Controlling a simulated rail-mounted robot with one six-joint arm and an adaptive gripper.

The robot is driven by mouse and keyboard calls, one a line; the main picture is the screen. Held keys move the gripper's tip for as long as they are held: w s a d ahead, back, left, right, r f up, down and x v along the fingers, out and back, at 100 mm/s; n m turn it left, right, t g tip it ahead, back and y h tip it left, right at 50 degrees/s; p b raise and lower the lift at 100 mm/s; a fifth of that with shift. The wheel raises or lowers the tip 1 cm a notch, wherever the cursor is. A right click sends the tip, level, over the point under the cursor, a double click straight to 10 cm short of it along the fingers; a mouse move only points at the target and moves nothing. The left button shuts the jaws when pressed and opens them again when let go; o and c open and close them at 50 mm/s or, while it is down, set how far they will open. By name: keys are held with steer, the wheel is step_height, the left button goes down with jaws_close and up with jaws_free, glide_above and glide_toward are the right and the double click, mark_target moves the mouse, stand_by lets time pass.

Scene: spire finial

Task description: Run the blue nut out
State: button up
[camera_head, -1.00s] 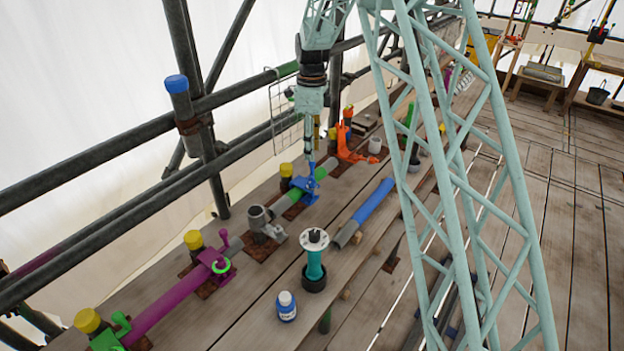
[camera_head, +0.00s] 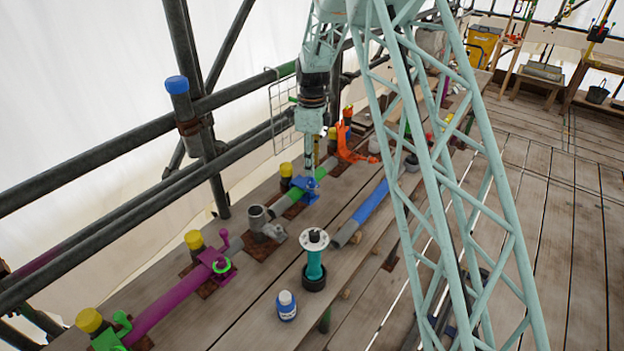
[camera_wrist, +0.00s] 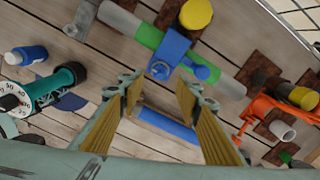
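A blue coupler (camera_head: 305,190) sits on a green and grey tube beside a yellow-capped post. In the wrist view the coupler (camera_wrist: 172,52) shows a round blue nut (camera_wrist: 160,70) on its near side and a rounded blue lug to the right. My gripper (camera_head: 309,170) is above the coupler in the head view. In the wrist view my gripper (camera_wrist: 158,92) is open, with its two ribbed yellow finger pads apart and nothing between them at the tips. The nut appears just beyond the fingertips, between their lines. The head view is too small to show the nut clearly.
A loose blue tube (camera_head: 370,205) lies on the planks. An orange coupler (camera_head: 352,152) stands behind. A grey fitting (camera_head: 262,222), a teal stand with white disc (camera_head: 315,262), a blue bottle (camera_head: 286,306) and a magenta tube (camera_head: 165,302) are nearer. Dark rails run along the left.

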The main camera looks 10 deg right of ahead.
mark_target(312, 180)
steer(key=shift+f+p, duration=0.4)
steer(key=shift+f, duration=3.25)
steer(key=shift+c, duration=0.7)
steer(key=c, duration=0.7)
